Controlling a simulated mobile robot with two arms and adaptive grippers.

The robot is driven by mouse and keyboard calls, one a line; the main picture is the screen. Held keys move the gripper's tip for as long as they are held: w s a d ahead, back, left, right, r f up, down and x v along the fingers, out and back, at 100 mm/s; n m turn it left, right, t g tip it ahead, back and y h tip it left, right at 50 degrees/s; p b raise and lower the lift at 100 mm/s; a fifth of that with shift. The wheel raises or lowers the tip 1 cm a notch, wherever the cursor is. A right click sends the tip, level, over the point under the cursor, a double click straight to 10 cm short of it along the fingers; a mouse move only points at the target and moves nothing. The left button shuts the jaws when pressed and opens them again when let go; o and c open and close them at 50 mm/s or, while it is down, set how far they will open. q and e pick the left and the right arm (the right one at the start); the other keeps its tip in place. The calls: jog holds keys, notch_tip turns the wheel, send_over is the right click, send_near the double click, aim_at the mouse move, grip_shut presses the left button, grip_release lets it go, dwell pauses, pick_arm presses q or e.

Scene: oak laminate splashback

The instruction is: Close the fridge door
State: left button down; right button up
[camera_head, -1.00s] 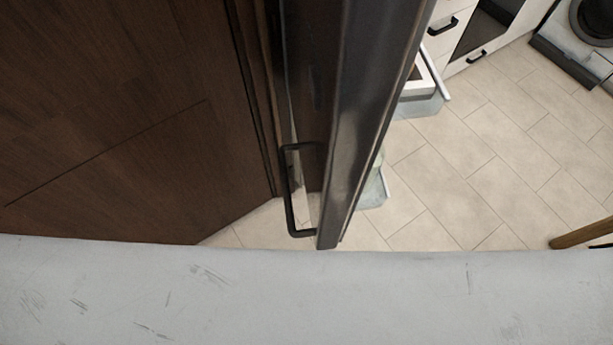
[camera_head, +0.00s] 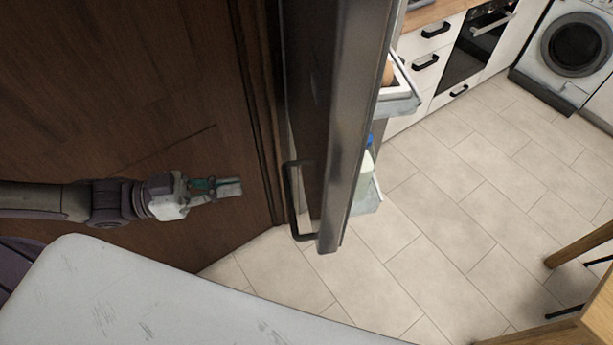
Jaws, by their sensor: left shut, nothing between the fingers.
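The fridge door (camera_head: 350,130) stands open and shows nearly edge-on in the middle of the head view, its dark handle (camera_head: 292,202) on the left side. Door shelves (camera_head: 402,95) with items, one a bottle with a blue cap (camera_head: 367,160), stick out on its right side. My left gripper (camera_head: 238,187) is shut and empty. In the picture it lies left of the handle, apart from it, in front of the dark wooden surface. The fridge body is not in view. My right gripper is not in view.
A dark wooden panel (camera_head: 110,90) fills the left side. White drawers (camera_head: 425,70), an oven (camera_head: 480,40) and a washing machine (camera_head: 570,45) stand at the upper right. A wooden furniture piece (camera_head: 565,335) is at the lower right. The tiled floor (camera_head: 450,210) between is clear.

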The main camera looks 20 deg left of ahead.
pick_arm(q)
send_near(316, 173)
jog(key=d, duration=0.1)
jog(key=x, duration=0.1)
jog(key=p+x, duration=0.1)
jog(key=x, duration=0.3)
jog(key=shift+w+r+p, duration=0.2)
jog(key=shift+r+p, duration=0.15)
jog(key=shift+w+d+f, duration=0.25)
jog(key=shift+d, duration=0.35)
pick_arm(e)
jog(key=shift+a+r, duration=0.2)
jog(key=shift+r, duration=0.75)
